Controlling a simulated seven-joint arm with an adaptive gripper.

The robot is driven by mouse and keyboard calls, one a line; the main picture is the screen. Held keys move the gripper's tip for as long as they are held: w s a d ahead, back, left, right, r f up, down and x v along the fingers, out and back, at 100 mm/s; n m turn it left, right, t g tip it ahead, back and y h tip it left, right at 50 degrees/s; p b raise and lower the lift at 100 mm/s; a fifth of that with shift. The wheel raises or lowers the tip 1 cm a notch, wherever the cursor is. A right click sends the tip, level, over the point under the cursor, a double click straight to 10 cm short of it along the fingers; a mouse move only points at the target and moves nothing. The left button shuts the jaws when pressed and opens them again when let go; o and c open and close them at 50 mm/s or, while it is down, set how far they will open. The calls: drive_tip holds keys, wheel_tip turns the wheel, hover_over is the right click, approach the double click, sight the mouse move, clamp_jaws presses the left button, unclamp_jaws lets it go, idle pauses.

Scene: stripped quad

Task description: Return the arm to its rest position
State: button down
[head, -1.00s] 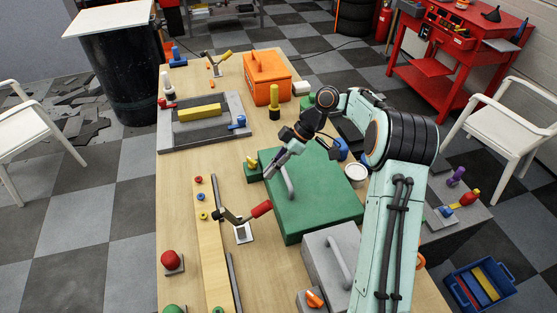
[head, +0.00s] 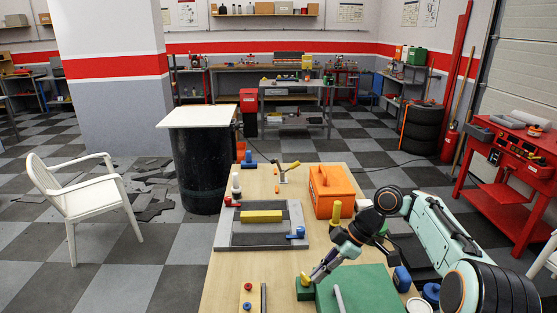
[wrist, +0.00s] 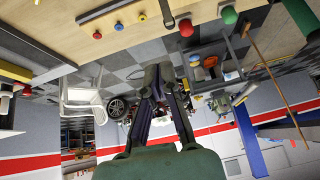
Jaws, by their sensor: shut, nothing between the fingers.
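My gripper (head: 320,277) is at the lower middle of the head view, pointing down and left over the left part of the green case (head: 372,292). Its fingers are together with nothing between them. In the wrist view the two dark fingers (wrist: 158,74) converge at their tips, also empty. My arm comes in from the lower right of the head view, bent at the elbow. The gap between the fingertips and the case cannot be judged.
The wooden bench (head: 225,290) holds an orange box (head: 331,190), a grey tray (head: 228,242) with a yellow bar (head: 261,216), and a yellow-topped post (head: 335,212). A red workbench (head: 515,150) stands right. A white chair (head: 85,200) and open floor lie left.

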drive_tip(key=s+a+r+m+t+h, duration=0.1)
drive_tip(key=s+a+r+h, duration=0.1)
drive_tip(key=s+a+r, duration=0.3)
drive_tip(key=s+a+r+m+h, duration=0.1)
drive_tip(key=s+a+r, duration=0.35)
drive_tip(key=s, duration=0.35)
drive_tip(key=s+d+f+m+h, duration=0.1)
drive_tip(key=s+d+f+m, duration=0.1)
drive_tip(key=s+f+m, duration=0.1)
drive_tip(key=s+d+f+m+h, duration=0.1)
drive_tip(key=s+d+f+m, duration=0.2)
drive_tip(key=s+m, duration=0.3)
drive_tip(key=s+d+f+m+g+h, duration=0.1)
drive_tip(key=s+d+f+m, duration=0.1)
drive_tip(key=s+f+m, duration=0.2)
drive_tip(key=s+m, duration=0.1)
drive_tip(key=s, duration=0.2)
drive_tip(key=shift+s+d+f, duration=0.2)
drive_tip(key=shift+s+d, duration=0.05)
drive_tip(key=shift+d, duration=0.15)
